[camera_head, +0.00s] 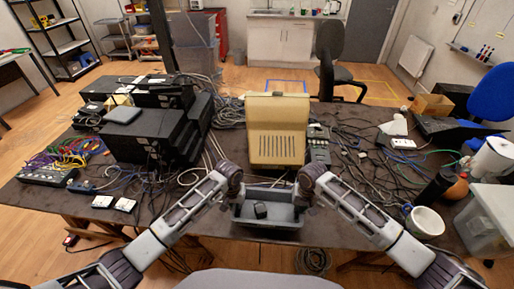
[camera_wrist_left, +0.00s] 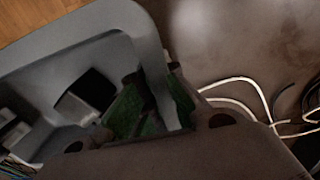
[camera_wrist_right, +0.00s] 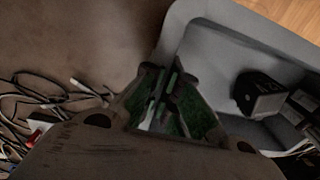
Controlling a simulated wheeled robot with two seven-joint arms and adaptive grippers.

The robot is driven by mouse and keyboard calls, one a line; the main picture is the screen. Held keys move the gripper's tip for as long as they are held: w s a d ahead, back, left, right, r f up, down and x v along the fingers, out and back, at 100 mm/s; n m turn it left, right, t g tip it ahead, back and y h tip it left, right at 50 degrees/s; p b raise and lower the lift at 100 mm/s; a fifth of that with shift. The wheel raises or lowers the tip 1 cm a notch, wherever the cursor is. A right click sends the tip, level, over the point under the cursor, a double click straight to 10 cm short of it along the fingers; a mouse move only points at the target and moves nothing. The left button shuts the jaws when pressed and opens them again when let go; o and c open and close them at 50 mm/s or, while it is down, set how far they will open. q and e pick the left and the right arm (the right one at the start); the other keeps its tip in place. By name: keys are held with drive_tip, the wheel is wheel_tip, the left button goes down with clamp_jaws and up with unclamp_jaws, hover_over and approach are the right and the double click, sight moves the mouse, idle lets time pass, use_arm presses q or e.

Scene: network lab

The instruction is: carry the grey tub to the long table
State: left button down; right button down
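The grey tub (camera_head: 268,219) is at the front edge of the large dark table (camera_head: 222,222), between my two grippers. It holds a small black block-shaped item (camera_head: 260,210), and more dark items show inside it in the wrist views. My left gripper (camera_head: 236,191) is at the tub's left side; in the left wrist view the tub's rim (camera_wrist_left: 146,40) runs between its green-padded fingers (camera_wrist_left: 152,98). My right gripper (camera_head: 302,193) is at the right side, its fingers (camera_wrist_right: 168,88) closed around the rim (camera_wrist_right: 180,30). I cannot tell whether the tub touches the tabletop.
A beige computer case (camera_head: 277,130) stands just behind the tub. Black equipment (camera_head: 160,130) and cables crowd the left. A white bowl (camera_head: 425,222) and a clear bin (camera_head: 490,215) are at the right. A chair back (camera_head: 258,279) is in front.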

use_arm(q)
drive_tip(key=shift+r, duration=0.1)
use_arm(e)
drive_tip(key=shift+r, duration=0.15)
